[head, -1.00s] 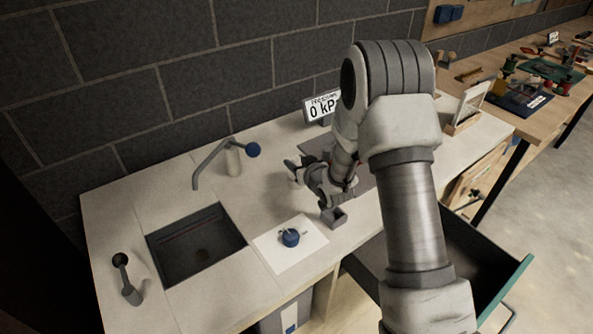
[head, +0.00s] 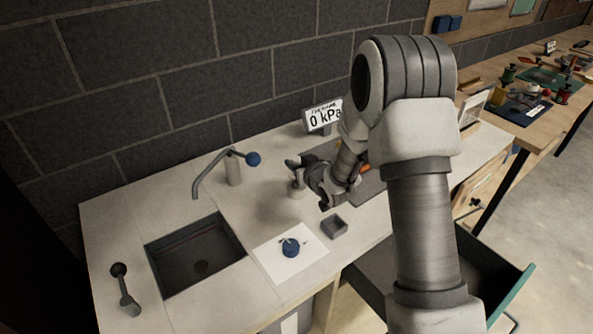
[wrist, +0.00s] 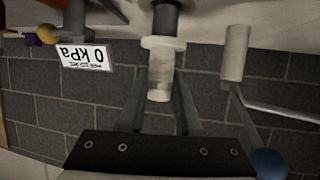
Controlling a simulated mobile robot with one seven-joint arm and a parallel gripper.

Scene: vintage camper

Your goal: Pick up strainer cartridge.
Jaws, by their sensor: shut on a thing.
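The strainer cartridge (wrist: 160,78) looks like a pale, translucent cylinder with a wide flange (wrist: 163,43) at one end. In the wrist view it sits between the two fingers of my gripper (wrist: 159,98), which is shut on it. A dark cylindrical piece (wrist: 165,18) lines up with the flange on the counter side; I cannot tell whether they are joined. In the head view my gripper (head: 293,163) is low over the counter, right of the tap. A small pale shape (head: 296,191) shows just below it, and the arm hides part of the area.
The sink (head: 197,255) and blue-ended tap (head: 233,165) are left. A 0 kPa display (head: 322,116) stands behind. An open drawer (head: 490,262) juts out front right.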

